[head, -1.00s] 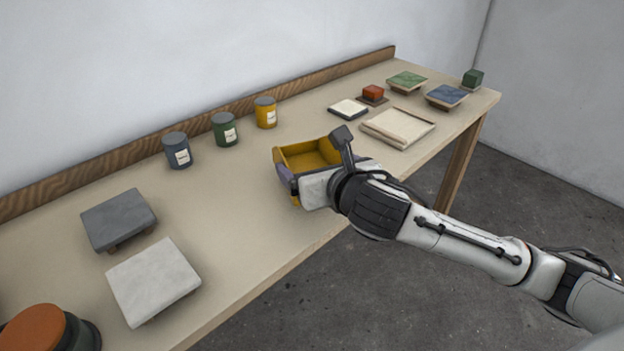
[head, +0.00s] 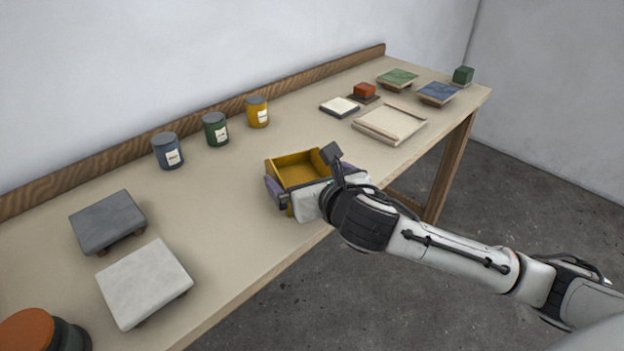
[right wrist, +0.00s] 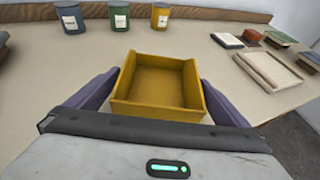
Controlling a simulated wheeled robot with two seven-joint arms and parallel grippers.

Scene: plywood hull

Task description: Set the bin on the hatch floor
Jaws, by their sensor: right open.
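The bin is a yellow open-topped box (head: 297,167) near the front edge of the table, upright and empty. It also shows in the right wrist view (right wrist: 160,108). My right gripper (head: 308,180) is open, with one purple finger on each side of the bin. In the right wrist view the fingers stand close along its side walls; whether they touch it I cannot tell. The gripper body hides part of the bin's near side and its underside. No surface is plainly marked as the hatch floor; a shallow plywood tray (head: 390,124) lies further right. My left gripper is not in view.
Blue (head: 168,152), green (head: 215,130) and yellow (head: 257,113) jars stand along the back ledge. Grey (head: 107,221) and white (head: 145,283) raised slabs are at left. A cream tile (head: 340,107) and a red block (head: 365,91) lie behind the tray. Table between bin and jars is clear.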

